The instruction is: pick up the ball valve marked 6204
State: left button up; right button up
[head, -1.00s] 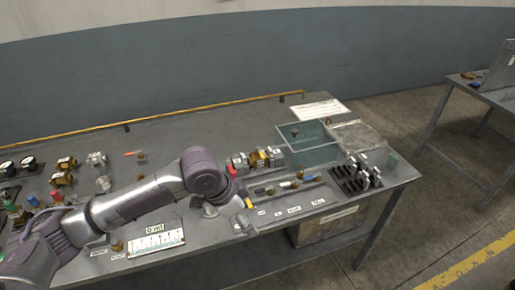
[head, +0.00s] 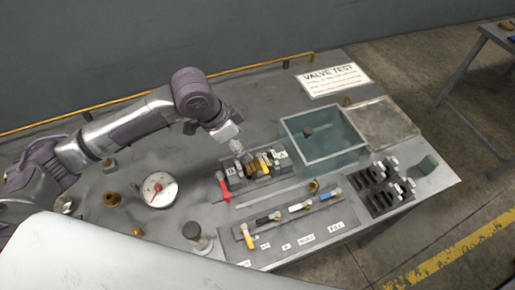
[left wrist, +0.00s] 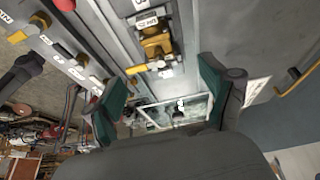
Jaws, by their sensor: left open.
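My left gripper (head: 238,149) is open and hangs over a rack of ball valves (head: 262,165). The rack holds several valves with small white tags. A red-handled valve (head: 223,187) is at its left end and a yellow-handled one (head: 266,163) is right of the gripper. In the left wrist view, a brass valve with a yellow handle (left wrist: 154,45) lies ahead, between the lines of the two green-padded fingers (left wrist: 163,90), with nothing held. I cannot read 6204 on any tag. My right gripper is not in view.
A glass-walled tank (head: 323,160) stands right of the rack, beside a grey plate (head: 383,122). A strip of lever-handled valves (head: 295,222) lies in front. A dial gauge (head: 158,190) is at left. A black rack (head: 385,188) is at right.

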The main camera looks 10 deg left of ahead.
pick_arm(q)
send_over(256, 161)
jog(key=s+a, duration=0.1)
jog(key=a, duration=0.1)
jog(key=f, duration=0.4)
jog(key=shift+s+p, duration=0.2)
jog(key=shift+p, duration=0.15)
jog(key=shift+x, duration=1.25)
jog(key=shift+w+f, duration=0.15)
jog(key=shift+f, duration=0.2)
jog(key=shift+w+d+f+p, duration=0.1)
jog(key=shift+d+f+p, duration=0.2)
jog(key=shift+f, duration=0.35)
jog(key=x, duration=0.3)
jog(key=shift+w+d+f, duration=0.15)
jog(key=shift+f, duration=0.35)
jog(key=shift+c, duration=0.3)
grip_shut()
jog(key=shift+w+d, duration=0.1)
jog(key=shift+w, duration=0.05)
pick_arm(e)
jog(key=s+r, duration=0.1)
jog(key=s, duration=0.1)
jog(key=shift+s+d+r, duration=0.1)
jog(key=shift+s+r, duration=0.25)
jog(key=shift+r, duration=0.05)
